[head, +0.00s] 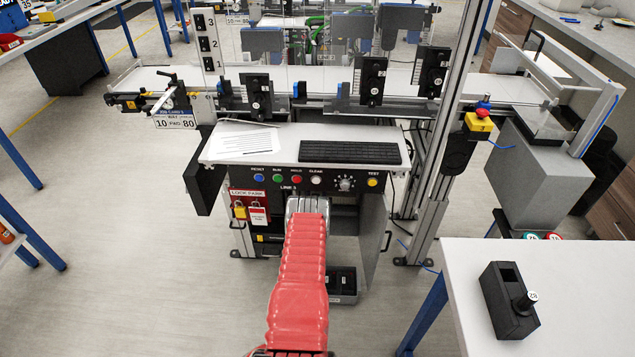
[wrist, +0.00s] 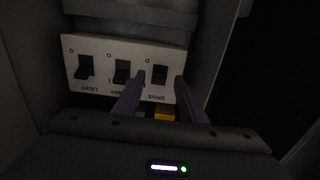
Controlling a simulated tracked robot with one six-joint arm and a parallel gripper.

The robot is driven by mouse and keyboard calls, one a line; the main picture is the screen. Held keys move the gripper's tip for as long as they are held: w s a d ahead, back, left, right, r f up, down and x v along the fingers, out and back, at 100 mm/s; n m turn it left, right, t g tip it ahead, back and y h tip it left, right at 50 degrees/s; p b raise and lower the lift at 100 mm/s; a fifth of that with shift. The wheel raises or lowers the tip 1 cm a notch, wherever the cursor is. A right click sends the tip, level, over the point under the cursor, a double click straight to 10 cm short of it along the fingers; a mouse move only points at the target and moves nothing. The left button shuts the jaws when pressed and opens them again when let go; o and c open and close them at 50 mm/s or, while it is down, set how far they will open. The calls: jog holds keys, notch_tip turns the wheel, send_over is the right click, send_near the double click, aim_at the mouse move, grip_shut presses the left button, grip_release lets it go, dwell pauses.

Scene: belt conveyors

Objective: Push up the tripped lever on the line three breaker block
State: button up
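In the wrist view, a pale breaker block (wrist: 112,47) carries three black levers in a row. Its labels appear upside down. The left lever (wrist: 86,67) and middle lever (wrist: 121,72) stick out towards the lower side of their slots. The right lever (wrist: 160,75) looks different, with no such projection clear in the dark. My gripper (wrist: 160,79) is open, its two fingers apart on either side of the right lever. I cannot tell whether they touch the block. In the head view, my red-sleeved arm reaches into the open cabinet under the line 3 console (head: 290,189); the gripper and block are hidden.
The cabinet's open door (head: 372,225) stands right of my arm. A lock park panel (head: 249,207) with red and yellow padlocks is on the left. A keyboard (head: 350,152) lies on the console top. A white table (head: 565,300) stands at front right. The left floor is clear.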

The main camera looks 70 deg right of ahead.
jog(key=shift+x, duration=0.85)
jog(key=shift+c, duration=0.4)
grip_shut()
